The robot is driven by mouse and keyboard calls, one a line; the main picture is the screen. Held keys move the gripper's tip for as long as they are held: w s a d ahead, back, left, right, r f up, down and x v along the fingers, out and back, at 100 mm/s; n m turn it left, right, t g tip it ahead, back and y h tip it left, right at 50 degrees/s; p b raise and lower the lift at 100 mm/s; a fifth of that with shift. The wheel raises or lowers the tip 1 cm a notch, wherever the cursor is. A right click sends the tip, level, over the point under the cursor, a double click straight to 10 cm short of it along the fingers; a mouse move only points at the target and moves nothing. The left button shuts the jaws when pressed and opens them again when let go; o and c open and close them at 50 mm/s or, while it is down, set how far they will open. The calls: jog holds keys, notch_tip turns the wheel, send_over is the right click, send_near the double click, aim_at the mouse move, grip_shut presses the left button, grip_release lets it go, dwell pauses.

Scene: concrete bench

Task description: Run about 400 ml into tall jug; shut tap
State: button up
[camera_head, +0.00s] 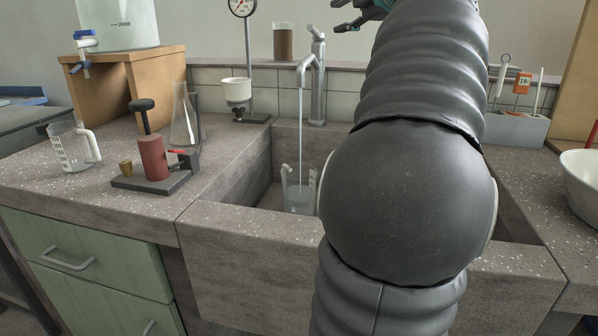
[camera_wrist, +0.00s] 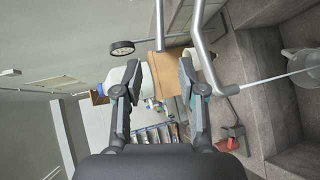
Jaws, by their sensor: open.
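The tap (camera_head: 319,85) stands behind the sink, with a small lever (camera_head: 316,33) on top. A thin stream of water (camera_head: 300,130) runs from its spout into a clear jug (camera_head: 299,192) standing upright in the sink. Some water seems to be in the lower part of the jug, but I cannot read its level. My gripper (camera_head: 358,19) is open and empty, up to the right of the tap's top. In the wrist view my gripper's fingers (camera_wrist: 161,75) are spread, with the tap (camera_wrist: 203,60) just to their right and the jug (camera_wrist: 300,66) at the right edge.
A second clear measuring jug (camera_head: 75,150), a red-and-black stand (camera_head: 153,160) and a flask (camera_head: 183,118) stand on the left bench. A tank (camera_head: 118,25) sits on a wooden box (camera_head: 128,85). A jar (camera_head: 284,42) is on the back ledge, a white bowl (camera_head: 582,180) at right.

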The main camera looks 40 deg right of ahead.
aim_at(314, 29)
jog(key=b+x, duration=0.3)
jog(key=x, duration=0.9)
dwell(0.7)
jog(key=shift+c, duration=0.2)
grip_shut()
